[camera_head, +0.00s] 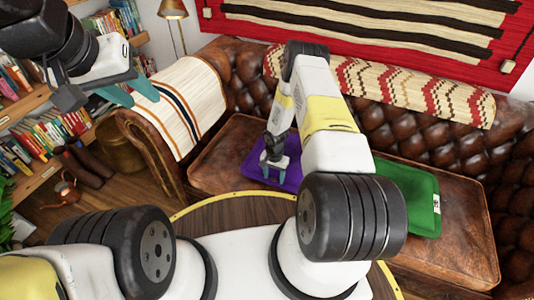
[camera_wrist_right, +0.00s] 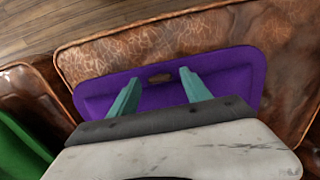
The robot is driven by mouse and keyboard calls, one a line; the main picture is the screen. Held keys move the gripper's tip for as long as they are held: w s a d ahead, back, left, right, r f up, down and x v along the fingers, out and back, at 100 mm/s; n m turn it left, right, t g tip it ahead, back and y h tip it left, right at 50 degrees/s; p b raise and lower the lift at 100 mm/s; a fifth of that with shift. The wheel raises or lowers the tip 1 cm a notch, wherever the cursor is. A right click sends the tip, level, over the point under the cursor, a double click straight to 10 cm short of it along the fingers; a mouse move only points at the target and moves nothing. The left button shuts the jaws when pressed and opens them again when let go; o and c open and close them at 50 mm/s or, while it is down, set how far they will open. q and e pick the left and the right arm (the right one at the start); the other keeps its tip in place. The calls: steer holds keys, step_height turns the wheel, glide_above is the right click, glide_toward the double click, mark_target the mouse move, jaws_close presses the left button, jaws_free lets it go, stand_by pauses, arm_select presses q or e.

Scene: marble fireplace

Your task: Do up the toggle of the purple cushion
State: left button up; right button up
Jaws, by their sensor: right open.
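The purple cushion (camera_head: 255,150) lies on the brown leather sofa seat. In the right wrist view the purple cushion (camera_wrist_right: 240,72) fills the middle. A small brown toggle (camera_wrist_right: 159,78) shows near its upper edge. My right gripper (camera_head: 275,168) is over the cushion, pointing down. In the right wrist view its teal fingers (camera_wrist_right: 160,78) are open, and the toggle appears between their tips. I cannot tell whether they touch the cushion. The toggle is too small or hidden in the head view. My left gripper (camera_head: 139,94) is open and empty at the upper left, away from the cushion.
A green cushion (camera_head: 405,190) with a pale fastening lies right of my right arm. The sofa armrest carries a striped cloth (camera_head: 185,105). A round wooden table (camera_head: 215,215) stands in front. Bookshelves (camera_head: 40,135) are on the left.

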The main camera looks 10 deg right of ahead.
steer(key=shift+f, duration=0.3)
jaws_close()
steer(key=shift+n, duration=0.8)
jaws_free()
